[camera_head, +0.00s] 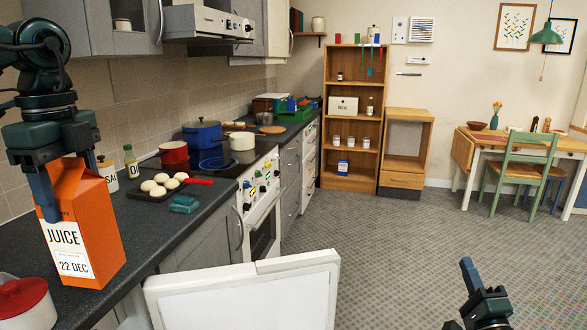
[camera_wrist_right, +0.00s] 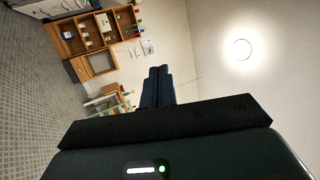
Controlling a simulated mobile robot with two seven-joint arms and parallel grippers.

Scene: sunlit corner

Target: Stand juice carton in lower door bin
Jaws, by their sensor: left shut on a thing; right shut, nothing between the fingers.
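The orange juice carton (camera_head: 97,225), with a white label, is upright over the dark worktop at the left of the head view. My left gripper (camera_head: 48,195) is shut on its upper part from above, with one finger across its front. I cannot tell whether its base touches the worktop. A white door-like panel (camera_head: 245,295) stands at the bottom centre, to the right of the carton. No door bin shows. My right gripper (camera_head: 469,268) is shut and empty over the floor at lower right. Its closed fingers also show in the right wrist view (camera_wrist_right: 158,85).
A red-lidded pot (camera_head: 25,303) stands in front of the carton. A tray of pale round items (camera_head: 162,186), a teal block (camera_head: 185,204) and a green-capped bottle (camera_head: 130,161) are behind it. The hob holds pots. The tiled floor (camera_head: 400,220) is open at centre right.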

